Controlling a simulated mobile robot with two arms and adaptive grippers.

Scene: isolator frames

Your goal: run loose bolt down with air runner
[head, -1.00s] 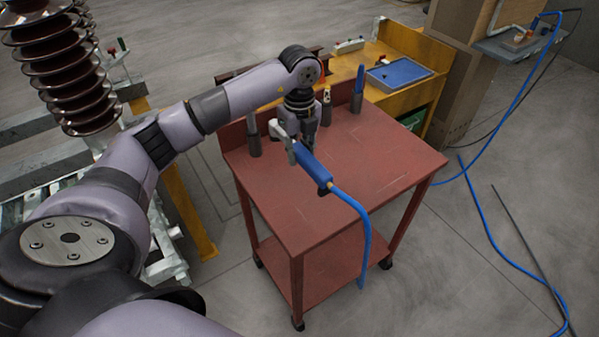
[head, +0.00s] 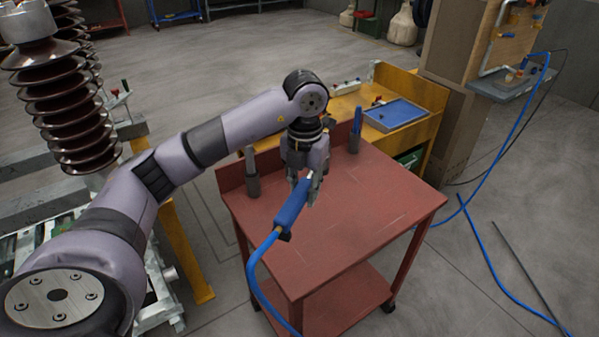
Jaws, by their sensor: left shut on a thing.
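My left gripper (head: 305,182) is shut on the blue air runner (head: 292,205) above the red cart (head: 365,225). The runner's blue hose (head: 256,270) leaves its lower end, bends down past the cart's front left edge and runs out of the bottom of the view. The runner's nose is partly hidden by the gripper. A stack of brown ribbed insulators (head: 75,125) stands at the left on a grey steel frame. I cannot make out a loose bolt. My right gripper is not in view.
Holders stand on the cart, one grey (head: 252,180) at the left and one with a blue-handled tool (head: 356,135) at the back. A yellow bench (head: 430,98) with a blue tray (head: 396,114) is behind. A blue hose (head: 485,280) lies on the floor at right.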

